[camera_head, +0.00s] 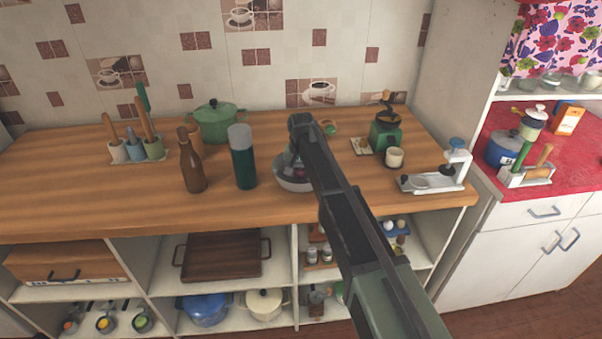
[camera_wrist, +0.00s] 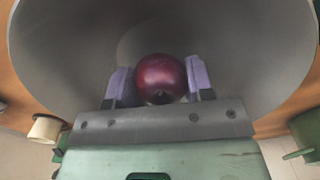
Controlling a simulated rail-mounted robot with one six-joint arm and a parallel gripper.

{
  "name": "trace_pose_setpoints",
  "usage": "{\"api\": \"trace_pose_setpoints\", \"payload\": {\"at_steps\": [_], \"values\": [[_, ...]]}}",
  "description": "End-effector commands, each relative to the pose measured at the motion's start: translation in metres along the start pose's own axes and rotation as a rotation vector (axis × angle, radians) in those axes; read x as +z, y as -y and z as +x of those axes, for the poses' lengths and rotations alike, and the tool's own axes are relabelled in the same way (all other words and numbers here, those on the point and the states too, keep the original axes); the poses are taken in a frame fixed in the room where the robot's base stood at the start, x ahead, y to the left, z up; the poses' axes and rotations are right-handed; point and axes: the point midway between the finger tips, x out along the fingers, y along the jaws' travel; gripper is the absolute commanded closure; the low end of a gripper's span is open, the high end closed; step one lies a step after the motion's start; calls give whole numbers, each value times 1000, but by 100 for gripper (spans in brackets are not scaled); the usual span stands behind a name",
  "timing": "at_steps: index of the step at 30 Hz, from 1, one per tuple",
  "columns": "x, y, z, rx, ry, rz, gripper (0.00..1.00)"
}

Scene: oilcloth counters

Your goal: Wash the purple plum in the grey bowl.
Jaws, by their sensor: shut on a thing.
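The purple plum (camera_wrist: 160,78) is between the two lilac finger pads of my gripper (camera_wrist: 160,82) in the wrist view. My gripper is shut on it. The grey bowl (camera_wrist: 70,50) fills most of the wrist view around and beyond the plum, so the plum is over or inside the bowl; its exact height above the bottom is unclear. In the head view the bowl (camera_head: 293,185) stands on the wooden counter, partly hidden behind my arm. A small purple-red patch shows in it beside the arm.
A green flask (camera_head: 242,158) and a brown bottle (camera_head: 191,165) stand left of the bowl. A green grinder (camera_head: 385,133), a cream cup (camera_head: 394,157) and a white press (camera_head: 445,172) stand to the right. The wooden counter (camera_head: 90,195) is clear at the front left.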

Motion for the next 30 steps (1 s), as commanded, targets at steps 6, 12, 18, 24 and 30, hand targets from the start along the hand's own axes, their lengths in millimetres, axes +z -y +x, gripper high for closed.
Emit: {"api": "trace_pose_setpoints", "payload": {"at_steps": [6, 12, 18, 24, 30], "values": [[0, 0, -15, 0, 0, 0, 76], [0, 0, -37, 0, 0, 0, 76], [0, 0, -58, 0, 0, 0, 76], [0, 0, -78, 0, 0, 0, 76], [0, 0, -93, 0, 0, 0, 76]]}}
